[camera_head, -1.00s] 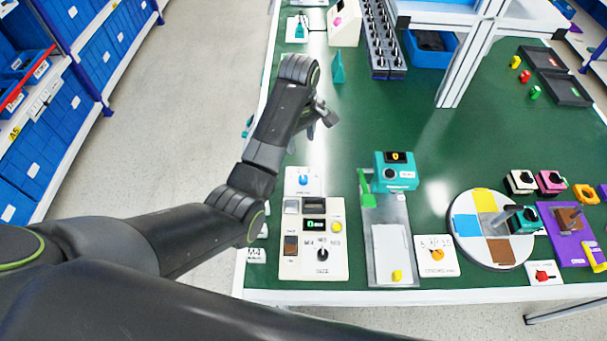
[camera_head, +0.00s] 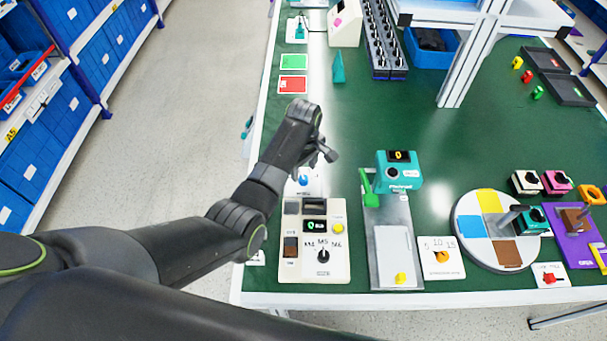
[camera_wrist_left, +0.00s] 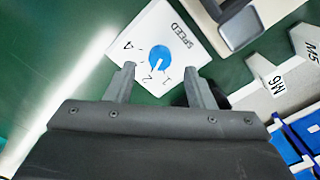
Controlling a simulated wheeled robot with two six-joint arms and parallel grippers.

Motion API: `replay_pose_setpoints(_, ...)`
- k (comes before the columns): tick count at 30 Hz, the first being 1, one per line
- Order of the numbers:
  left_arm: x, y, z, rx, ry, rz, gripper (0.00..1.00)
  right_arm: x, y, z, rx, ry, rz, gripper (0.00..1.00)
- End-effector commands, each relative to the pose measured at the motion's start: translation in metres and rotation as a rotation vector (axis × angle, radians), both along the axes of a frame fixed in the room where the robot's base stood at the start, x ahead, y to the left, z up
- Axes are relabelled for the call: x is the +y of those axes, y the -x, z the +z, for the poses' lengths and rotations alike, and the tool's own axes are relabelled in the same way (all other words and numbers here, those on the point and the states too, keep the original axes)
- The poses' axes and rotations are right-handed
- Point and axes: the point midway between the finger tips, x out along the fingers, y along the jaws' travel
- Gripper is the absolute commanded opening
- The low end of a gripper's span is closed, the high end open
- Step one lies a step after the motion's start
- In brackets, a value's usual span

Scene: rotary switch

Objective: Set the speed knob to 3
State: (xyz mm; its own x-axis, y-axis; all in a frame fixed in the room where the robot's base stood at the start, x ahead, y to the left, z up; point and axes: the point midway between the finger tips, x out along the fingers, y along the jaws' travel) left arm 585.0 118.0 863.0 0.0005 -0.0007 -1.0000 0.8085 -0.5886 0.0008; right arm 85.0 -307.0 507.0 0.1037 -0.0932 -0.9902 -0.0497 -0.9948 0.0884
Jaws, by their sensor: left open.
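The speed knob is a round blue knob (camera_wrist_left: 160,58) with a white pointer, on a white plate (camera_wrist_left: 182,48) marked SPEED. My right gripper is out of view.
A beige control box (camera_head: 337,262) with a dark knob stands just in front of the speed plate. A teal-headed device (camera_head: 399,170) with a green lever is to the right.

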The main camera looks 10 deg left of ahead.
Motion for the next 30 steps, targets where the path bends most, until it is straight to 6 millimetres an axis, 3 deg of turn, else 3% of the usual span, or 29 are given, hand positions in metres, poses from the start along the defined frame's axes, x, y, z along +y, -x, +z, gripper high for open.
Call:
replay_pose_setpoints(3, 0.001, 0.001, -0.019, 0.003, -0.001, 0.000, 0.49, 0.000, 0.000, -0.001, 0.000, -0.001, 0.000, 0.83)
replay_pose_setpoints(9, 0.001, 0.000, -0.034, 0.002, -0.001, 0.000, 0.49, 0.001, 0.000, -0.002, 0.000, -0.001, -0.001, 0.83)
replay_pose_setpoints(20, 0.001, 0.000, -0.037, -0.001, -0.001, 0.001, 0.47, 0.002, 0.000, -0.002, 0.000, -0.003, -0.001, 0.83)
replay_pose_setpoints(30, 0.001, 0.000, -0.036, 0.000, 0.000, 0.001, 0.04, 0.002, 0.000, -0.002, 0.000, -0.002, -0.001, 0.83)
